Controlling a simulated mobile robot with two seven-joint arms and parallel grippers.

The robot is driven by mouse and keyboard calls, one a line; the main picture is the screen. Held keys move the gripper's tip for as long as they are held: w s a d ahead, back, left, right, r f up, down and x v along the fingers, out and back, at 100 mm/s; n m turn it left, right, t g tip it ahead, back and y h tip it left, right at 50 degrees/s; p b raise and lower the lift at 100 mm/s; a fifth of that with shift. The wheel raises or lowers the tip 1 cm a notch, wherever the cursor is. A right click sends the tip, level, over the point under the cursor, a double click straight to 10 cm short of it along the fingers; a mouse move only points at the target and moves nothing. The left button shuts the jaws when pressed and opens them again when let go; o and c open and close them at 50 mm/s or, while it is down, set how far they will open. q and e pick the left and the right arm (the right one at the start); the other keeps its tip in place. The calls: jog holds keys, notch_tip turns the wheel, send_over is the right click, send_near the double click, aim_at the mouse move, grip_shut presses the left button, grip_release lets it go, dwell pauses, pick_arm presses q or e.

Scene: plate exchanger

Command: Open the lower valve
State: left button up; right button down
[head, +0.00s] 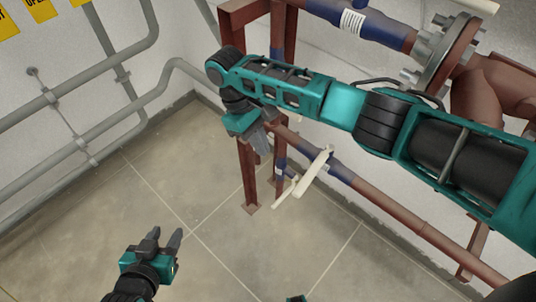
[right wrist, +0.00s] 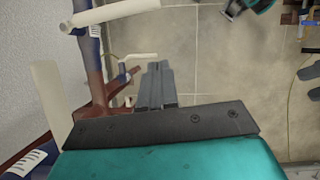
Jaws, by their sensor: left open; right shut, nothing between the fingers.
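The lower red pipe (head: 385,205) carries a blue valve body (head: 341,172) with a long cream lever (head: 312,172), slanted across the pipe in the head view. My right gripper (head: 264,150) is shut and empty, pointing down to the left of this lever and apart from it in the picture. Its shut fingers (right wrist: 156,68) also show in the right wrist view. Cream bars stand left of them there; I cannot tell for certain which is the lower lever. My left gripper (head: 170,234) is open and empty, low over the floor at the lower left.
A red steel frame (head: 247,178) stands behind and beside my right gripper. An upper pipe with a blue section (head: 345,18) and a bolted flange (head: 447,50) runs above my right arm. Grey pipes (head: 90,120) line the left wall. The tiled floor (head: 215,225) between is clear.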

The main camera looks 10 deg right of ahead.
jog(key=s+d+f, duration=0.5)
jog(key=f, duration=0.3)
jog(key=shift+s+d+f, duration=0.15)
jog(key=shift+s+p, duration=0.1)
jog(key=shift+p, duration=0.3)
